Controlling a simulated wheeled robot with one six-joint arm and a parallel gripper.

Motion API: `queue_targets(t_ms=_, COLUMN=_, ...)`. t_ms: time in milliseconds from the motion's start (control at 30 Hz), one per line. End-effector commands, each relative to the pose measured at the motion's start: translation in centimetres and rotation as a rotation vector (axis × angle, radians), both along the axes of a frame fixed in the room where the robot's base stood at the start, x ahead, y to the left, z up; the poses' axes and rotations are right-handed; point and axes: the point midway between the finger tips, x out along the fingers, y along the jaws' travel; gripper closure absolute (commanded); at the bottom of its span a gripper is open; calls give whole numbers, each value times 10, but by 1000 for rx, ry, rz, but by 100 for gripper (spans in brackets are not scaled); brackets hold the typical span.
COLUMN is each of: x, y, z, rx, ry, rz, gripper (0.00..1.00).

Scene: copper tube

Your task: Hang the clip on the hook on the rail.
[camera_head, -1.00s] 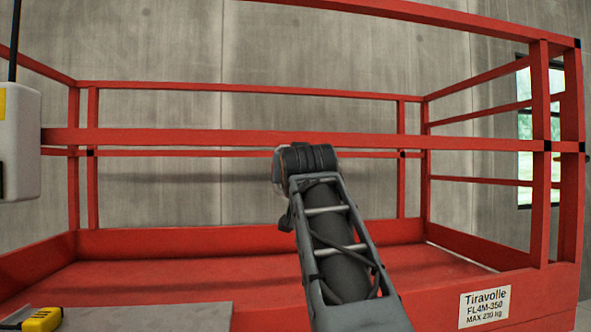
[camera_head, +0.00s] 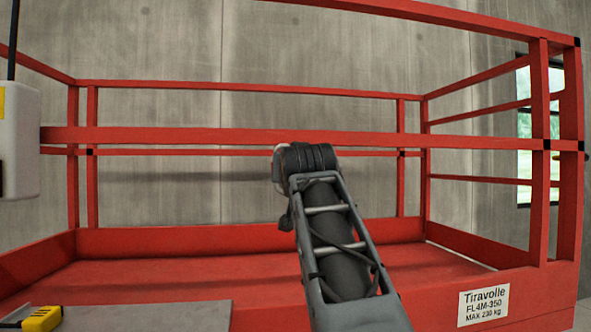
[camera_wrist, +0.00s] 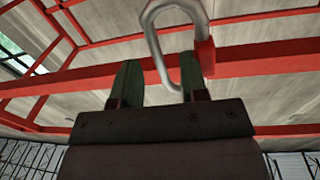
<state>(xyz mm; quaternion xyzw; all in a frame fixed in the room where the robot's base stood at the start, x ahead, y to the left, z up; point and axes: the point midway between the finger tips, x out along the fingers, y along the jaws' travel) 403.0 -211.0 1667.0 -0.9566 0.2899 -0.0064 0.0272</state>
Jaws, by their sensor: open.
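The clip (camera_wrist: 152,42) is a silver metal loop with a red sleeve (camera_wrist: 205,57) on its right side, at the top of the wrist view. My gripper (camera_wrist: 159,66) is open, with one dark green finger on the left and one on the right. The clip's lower bend shows between the fingers, close to the right finger; I cannot tell whether they touch. The red rail (camera_wrist: 100,78) crosses behind, and it also shows in the head view (camera_head: 180,136). I cannot make out the hook. In the head view my arm hides the gripper and clip.
The red platform floor (camera_head: 190,275) is mostly clear. A grey board (camera_head: 150,315) with a yellow-black tool (camera_head: 42,319) lies at the lower left. A white box (camera_head: 18,140) is at the left end of the rail. Red posts (camera_head: 540,150) stand at the right.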

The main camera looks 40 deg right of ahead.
Motion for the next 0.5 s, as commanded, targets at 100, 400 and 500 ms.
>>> queue_targets(t_ms=100, x=-6, y=4, z=0, rx=-2, ry=-3, rz=1, gripper=60)
queue_targets(t_ms=400, x=-51, y=34, z=-3, rx=-3, ry=-6, rz=1, gripper=60)
queue_targets(t_ms=500, x=-68, y=45, z=-2, rx=-1, ry=-4, rz=2, gripper=60)
